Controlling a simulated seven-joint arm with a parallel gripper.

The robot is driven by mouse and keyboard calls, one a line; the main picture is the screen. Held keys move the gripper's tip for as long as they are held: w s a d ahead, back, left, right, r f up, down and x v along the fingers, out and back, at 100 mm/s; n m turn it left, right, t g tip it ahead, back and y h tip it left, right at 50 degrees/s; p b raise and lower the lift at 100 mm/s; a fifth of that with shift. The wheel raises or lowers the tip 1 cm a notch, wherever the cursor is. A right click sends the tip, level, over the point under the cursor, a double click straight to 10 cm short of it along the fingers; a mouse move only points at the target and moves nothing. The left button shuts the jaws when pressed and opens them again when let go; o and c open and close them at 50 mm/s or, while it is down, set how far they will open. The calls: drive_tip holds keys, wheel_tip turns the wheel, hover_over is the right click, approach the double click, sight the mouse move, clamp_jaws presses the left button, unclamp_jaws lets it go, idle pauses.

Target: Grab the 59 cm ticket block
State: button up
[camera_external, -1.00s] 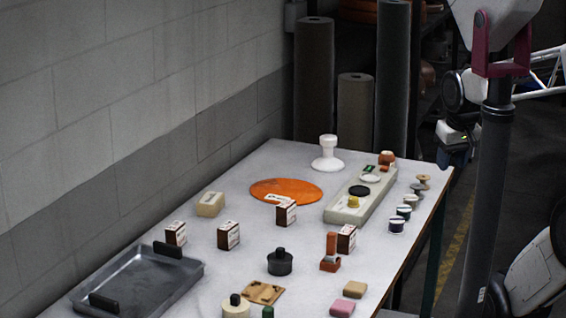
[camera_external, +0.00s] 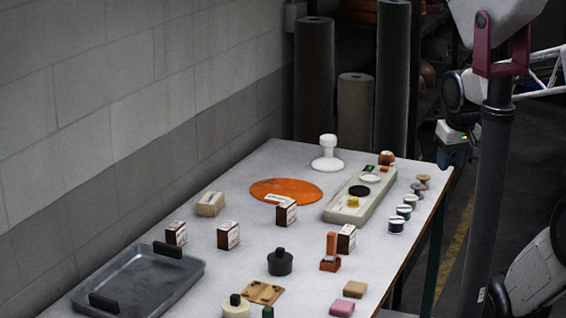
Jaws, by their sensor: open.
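Several small dark brown blocks with white printed faces stand on the table; they look like the ticket blocks, but their print is too small to read. One block (camera_external: 176,233) is at the left by the metal tray, one block (camera_external: 228,235) is right of it, one block (camera_external: 286,214) is by the orange disc, and one block (camera_external: 346,239) is beside an orange-handled stamp. I cannot tell which is the 59 cm one. My gripper (camera_external: 454,160) is open, small and dark beyond the table's right edge, away from all the blocks. Its fingers are hard to make out.
A metal tray (camera_external: 137,284) with dark handles fills the near left. An orange disc (camera_external: 286,190), a white knobbed stand (camera_external: 328,155), a long pale tray (camera_external: 345,207) and spools (camera_external: 404,211) stand farther back. A dark round pot (camera_external: 280,262) is nearer. A wall borders the left.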

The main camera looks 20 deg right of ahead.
drive_tip(key=o, duration=0.9)
